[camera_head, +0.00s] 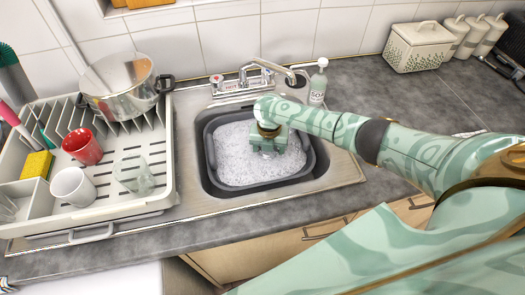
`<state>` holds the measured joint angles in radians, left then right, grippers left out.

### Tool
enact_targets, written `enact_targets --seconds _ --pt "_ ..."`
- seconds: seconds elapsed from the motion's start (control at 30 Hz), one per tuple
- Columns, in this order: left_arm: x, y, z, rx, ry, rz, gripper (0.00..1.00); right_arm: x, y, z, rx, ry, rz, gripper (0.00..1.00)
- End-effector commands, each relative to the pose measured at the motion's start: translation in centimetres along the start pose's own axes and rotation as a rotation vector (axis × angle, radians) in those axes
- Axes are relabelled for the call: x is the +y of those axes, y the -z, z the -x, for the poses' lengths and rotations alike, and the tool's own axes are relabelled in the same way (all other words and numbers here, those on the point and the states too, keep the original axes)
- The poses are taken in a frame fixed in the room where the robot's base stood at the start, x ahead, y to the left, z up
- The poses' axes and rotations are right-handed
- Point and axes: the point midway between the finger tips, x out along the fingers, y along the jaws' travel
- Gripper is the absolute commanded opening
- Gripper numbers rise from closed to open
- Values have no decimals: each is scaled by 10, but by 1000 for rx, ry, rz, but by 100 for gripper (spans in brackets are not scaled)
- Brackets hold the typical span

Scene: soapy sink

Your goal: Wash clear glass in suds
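A clear glass (134,175) lies tilted at the front right of the white drying rack. White suds (240,165) fill the grey basin (262,188) in the sink. My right arm reaches in from the right, and my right gripper (267,152) points down over the suds. Its body hides the fingers, so I cannot tell whether it is open or holds anything. My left gripper is not in view.
The drying rack (160,190) also holds a pot (128,88), a red mug (82,147), a white mug (73,188) and a yellow sponge (37,164). The faucet (262,72) and soap bottle (318,85) stand behind the basin. The front counter strip is clear.

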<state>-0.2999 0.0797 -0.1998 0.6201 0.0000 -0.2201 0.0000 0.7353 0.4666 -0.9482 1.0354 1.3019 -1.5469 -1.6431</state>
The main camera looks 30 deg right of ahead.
Motion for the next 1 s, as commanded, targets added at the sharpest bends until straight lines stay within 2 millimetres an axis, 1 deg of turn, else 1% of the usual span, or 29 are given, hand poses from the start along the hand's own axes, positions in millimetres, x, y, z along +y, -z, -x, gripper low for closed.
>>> enact_targets --seconds 0.07,0.17,0.27,0.5,0.63,0.77,1.0 --pt "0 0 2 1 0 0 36 -5 -2 1 -1 -1 -1 31" --pt "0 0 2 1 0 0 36 -5 -2 1 0 -2 0 31" --pt "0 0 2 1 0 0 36 0 0 0 0 -2 1 31" --pt "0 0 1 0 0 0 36 22 8 0 0 -2 1 31" --pt "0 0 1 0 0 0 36 27 10 0 0 -2 0 31" --pt "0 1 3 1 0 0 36 22 8 1 0 0 -1 31" --pt "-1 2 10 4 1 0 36 0 0 2 -1 -1 -1 31"
